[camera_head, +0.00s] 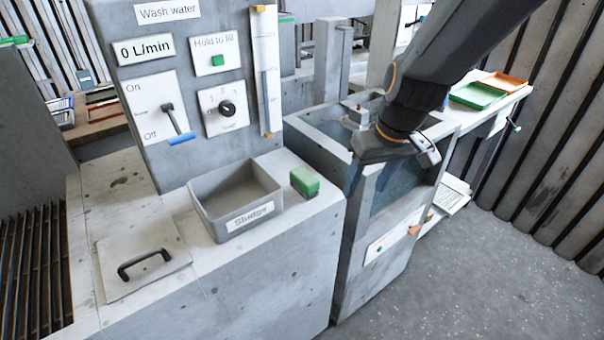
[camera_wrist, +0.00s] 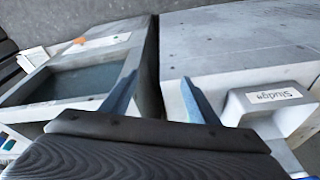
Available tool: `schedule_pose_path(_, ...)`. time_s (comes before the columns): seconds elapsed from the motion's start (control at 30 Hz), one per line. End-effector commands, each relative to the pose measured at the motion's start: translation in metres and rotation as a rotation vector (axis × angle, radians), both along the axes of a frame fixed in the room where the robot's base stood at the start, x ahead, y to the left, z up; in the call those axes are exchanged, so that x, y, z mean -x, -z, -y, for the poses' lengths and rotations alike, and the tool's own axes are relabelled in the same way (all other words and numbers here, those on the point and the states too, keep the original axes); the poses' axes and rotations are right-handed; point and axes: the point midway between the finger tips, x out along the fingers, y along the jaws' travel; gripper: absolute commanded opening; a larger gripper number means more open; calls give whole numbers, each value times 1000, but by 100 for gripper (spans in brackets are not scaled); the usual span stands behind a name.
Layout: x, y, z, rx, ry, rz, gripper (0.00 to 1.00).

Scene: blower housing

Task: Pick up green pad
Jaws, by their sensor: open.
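The green pad (camera_head: 304,181) is a small block lying on the concrete counter (camera_head: 290,235), just right of the grey Sludge tray (camera_head: 219,222). My gripper (camera_head: 368,180) is in the air to the right of the pad, near the water tank, with its fingers pointing down. Its two blue fingers are apart and nothing shows between them; they also show in the wrist view (camera_wrist: 159,80). I do not see the pad in the wrist view, where my gripper body covers the lower part.
The water tank (camera_head: 375,255) stands right of the counter, across a narrow gap. A wash-water panel (camera_head: 140,75) with a blue-handled lever (camera_head: 180,138) rises behind the counter. A black-handled lid (camera_head: 143,262) is at left. A shelf with green and orange trays (camera_head: 478,95) is at back right.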

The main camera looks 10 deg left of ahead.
Motion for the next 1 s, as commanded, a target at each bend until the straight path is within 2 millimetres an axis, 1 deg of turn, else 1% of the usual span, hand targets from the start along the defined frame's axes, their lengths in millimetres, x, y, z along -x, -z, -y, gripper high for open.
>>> schedule_pose_path(0.03,-7,-13,-34,-13,-78,29,55)
schedule_pose_path(0.1,-14,-23,-73,-30,-167,65,55)
schedule_pose_path(0.2,-21,-34,-112,-49,-255,106,55)
schedule_pose_path(0.3,-24,-38,-133,-58,-300,127,55)
schedule_pose_path(0.4,-26,-34,-140,-60,-314,132,55)
schedule_pose_path(0.67,-32,-10,-142,-59,-310,131,55)
schedule_pose_path(0.77,-34,1,-139,-59,-307,131,55)
schedule_pose_path(0.87,-36,18,-136,-59,-305,129,55)
schedule_pose_path(1.0,-40,32,-142,-59,-308,133,55)
